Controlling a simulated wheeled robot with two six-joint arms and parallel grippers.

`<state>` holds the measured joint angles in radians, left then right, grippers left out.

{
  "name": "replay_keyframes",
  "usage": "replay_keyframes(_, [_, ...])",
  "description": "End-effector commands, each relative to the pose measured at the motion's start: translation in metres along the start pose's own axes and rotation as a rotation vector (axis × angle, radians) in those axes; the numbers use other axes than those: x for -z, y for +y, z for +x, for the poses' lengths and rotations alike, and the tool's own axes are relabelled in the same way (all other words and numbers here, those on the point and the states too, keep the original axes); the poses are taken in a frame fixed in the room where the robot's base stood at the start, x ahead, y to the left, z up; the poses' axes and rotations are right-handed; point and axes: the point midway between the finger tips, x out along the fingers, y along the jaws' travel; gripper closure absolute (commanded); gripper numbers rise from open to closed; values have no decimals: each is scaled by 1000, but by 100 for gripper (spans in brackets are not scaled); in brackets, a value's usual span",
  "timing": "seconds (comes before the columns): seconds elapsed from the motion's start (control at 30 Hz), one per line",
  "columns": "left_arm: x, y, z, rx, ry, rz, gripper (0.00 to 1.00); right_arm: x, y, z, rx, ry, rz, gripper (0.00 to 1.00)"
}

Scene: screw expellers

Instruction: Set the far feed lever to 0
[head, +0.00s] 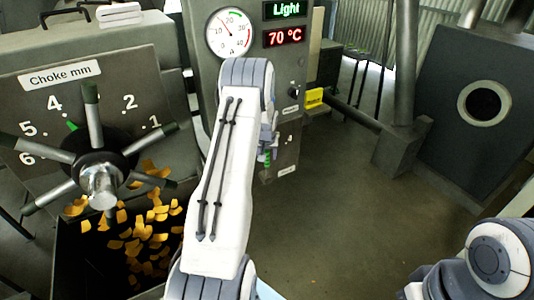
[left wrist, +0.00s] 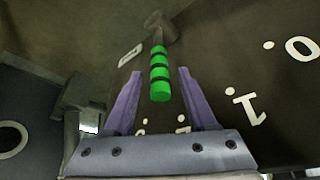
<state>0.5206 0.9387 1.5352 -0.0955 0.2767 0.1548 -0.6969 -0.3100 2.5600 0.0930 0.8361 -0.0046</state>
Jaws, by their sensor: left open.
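A lever with a green, black-ringed grip (left wrist: 160,75) shows in the left wrist view, on a dark plate (left wrist: 225,65) with white marks including 0 and 1. Its grip end lies between the two spread fingers of my left gripper (left wrist: 155,98), with gaps on both sides. The lever is well away from the 0 at the upper right. In the head view my left gripper (head: 268,138) is partly hidden behind my arm, at the grey cabinet, with a bit of the green grip (head: 267,157) below it. My right gripper is out of view.
A choke handwheel (head: 100,170) with several spokes stands at the left, above a dark bin (head: 75,260) with orange flakes. A gauge (head: 229,34) and displays top the cabinet. Pipes and a dark panel with a round port (head: 484,104) stand right. The floor between is clear.

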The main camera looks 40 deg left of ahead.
Motion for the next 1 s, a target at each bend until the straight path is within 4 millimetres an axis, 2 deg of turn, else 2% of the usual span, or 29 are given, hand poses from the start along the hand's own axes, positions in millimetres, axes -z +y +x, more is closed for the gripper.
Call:
replay_keyframes(0.23, [0,0,1,0,0,0,43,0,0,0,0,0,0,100])
replay_keyframes(0.27, [0,0,1,0,0,0,47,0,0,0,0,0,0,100])
replay_keyframes(0.3, [0,0,1,0,0,0,62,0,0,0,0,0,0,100])
replay_keyframes(0.37, [0,0,1,0,0,0,85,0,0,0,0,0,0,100])
replay_keyframes(0.4, [0,0,1,0,0,0,100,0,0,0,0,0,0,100])
replay_keyframes(1.0, [0,0,1,0,-1,-1,100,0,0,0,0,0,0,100])
